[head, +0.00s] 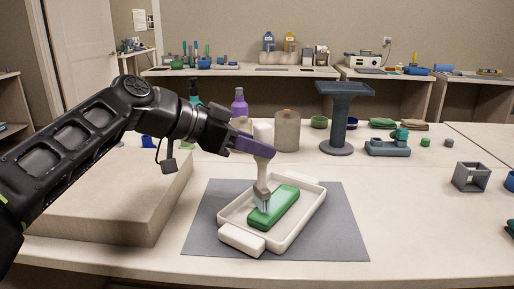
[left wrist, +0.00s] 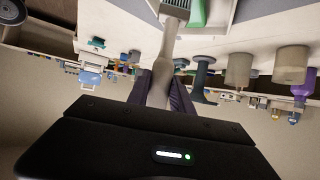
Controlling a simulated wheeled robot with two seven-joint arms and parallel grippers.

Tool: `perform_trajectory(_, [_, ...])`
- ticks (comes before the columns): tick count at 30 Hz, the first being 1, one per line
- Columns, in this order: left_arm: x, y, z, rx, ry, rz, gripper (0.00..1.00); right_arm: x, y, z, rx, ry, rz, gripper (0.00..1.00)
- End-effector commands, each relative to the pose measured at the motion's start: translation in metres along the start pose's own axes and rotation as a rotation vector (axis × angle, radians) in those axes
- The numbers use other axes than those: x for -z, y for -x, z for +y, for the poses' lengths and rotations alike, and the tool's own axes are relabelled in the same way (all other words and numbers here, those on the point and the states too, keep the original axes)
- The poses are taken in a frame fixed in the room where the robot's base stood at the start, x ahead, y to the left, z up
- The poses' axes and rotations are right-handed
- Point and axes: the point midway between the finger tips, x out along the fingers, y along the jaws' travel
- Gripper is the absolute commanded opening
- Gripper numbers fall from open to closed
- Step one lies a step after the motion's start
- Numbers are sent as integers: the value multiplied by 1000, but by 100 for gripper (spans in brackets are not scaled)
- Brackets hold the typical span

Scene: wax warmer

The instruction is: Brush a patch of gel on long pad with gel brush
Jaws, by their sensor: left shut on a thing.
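The green long pad (head: 284,203) lies in a white tray (head: 310,213), and the tray rests on a grey mat (head: 345,225). My left gripper (head: 254,148) is shut on the gel brush (head: 263,182), whose pale handle hangs down from the fingers. The brush's lower end is over the left front part of the pad and appears to touch it. A lighter patch shows on the pad near the brush. In the left wrist view the brush handle (left wrist: 168,45) runs from between the fingers toward the tray and the green pad (left wrist: 197,12). My right gripper is not in view.
A beige block (head: 105,205) stands left of the mat. Behind the tray stand a purple bottle (head: 239,103), a beige canister (head: 286,132) and a dark pedestal stand (head: 340,115). A grey open cube frame (head: 470,177) sits at the right.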

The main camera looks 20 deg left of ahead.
Motion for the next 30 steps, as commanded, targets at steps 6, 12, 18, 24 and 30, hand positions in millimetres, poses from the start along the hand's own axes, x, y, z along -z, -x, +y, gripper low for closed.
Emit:
perform_trajectory(6, [21, 11, 0, 1, -2, 1, 0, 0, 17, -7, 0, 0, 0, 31])
perform_trajectory(12, [36, 19, 0, 1, -1, 1, 0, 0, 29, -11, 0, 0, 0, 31])
perform_trajectory(18, [42, 22, 0, 1, 0, 1, 0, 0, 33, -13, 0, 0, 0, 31])
perform_trajectory(24, [42, 22, 0, 1, 0, 1, 0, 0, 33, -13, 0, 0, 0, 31])
perform_trajectory(30, [42, 22, 0, 1, 0, 1, 0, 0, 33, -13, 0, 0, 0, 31])
